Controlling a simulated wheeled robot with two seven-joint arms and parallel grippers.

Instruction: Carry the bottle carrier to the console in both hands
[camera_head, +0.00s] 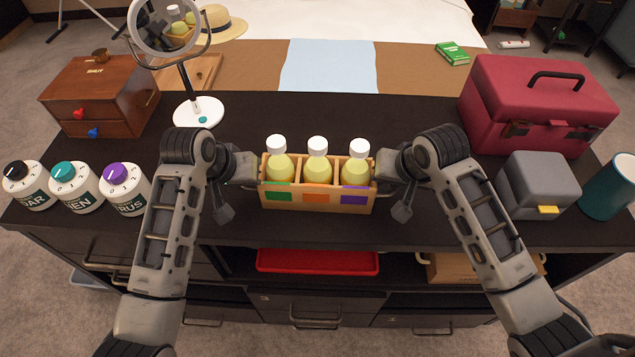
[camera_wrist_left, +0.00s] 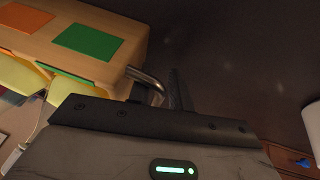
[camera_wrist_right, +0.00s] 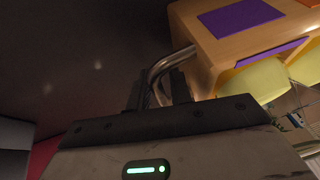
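The bottle carrier (camera_head: 316,198) is a light wooden box holding three pale yellow bottles with white caps. Green, orange and purple patches mark its front. It is level, at the middle of the dark console top (camera_head: 330,115); whether its base touches the top cannot be told. My left gripper (camera_head: 250,170) is at its left end, with its fingers close about the metal handle (camera_wrist_left: 148,82). My right gripper (camera_head: 388,165) is at its right end, fingers close about the other handle (camera_wrist_right: 165,65). Both look shut on the handles; the fingertips are partly hidden.
Left on the top are several dial canisters (camera_head: 76,188), a wooden drawer box (camera_head: 100,97) and a round mirror (camera_head: 198,112). Right are a red toolbox (camera_head: 535,105), a grey box (camera_head: 537,185) and a teal cup (camera_head: 608,187). A red tray (camera_head: 317,262) lies on the shelf below.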

